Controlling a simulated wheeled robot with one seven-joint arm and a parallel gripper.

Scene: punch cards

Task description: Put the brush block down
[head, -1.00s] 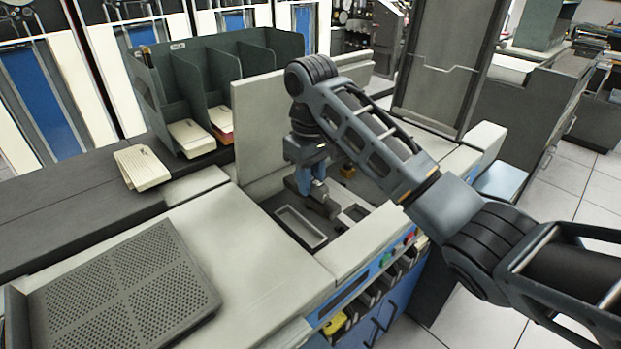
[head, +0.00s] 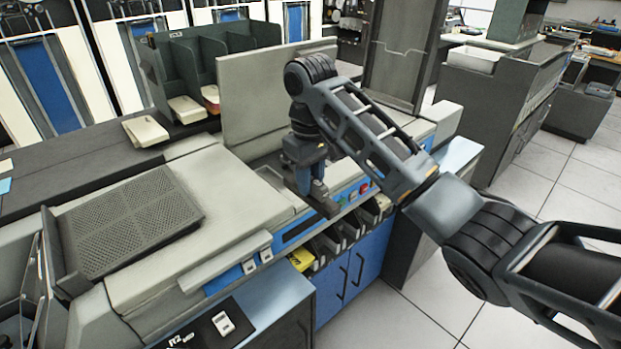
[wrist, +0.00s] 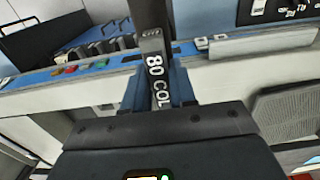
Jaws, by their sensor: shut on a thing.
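The brush block (head: 325,206) is a dark grey bar in the head view. In the wrist view, a metal strip on the brush block (wrist: 154,55) reads "80 COL", and its far part runs off the top edge. My gripper (head: 312,188) points down with its blue fingers shut on the block; these also grip it in the wrist view (wrist: 158,92). In the head view the block appears in front of the grey machine's (head: 160,230) front edge and buttons. Whether it touches anything below is not clear.
The machine's raised lid (head: 255,100) stands behind my arm. A perforated plate (head: 130,220) lies at left. A blue-grey shelf (head: 265,300) at the lower front carries a dark mat (head: 195,330) with a small white item. Card pockets and blue doors (head: 345,270) are below the block.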

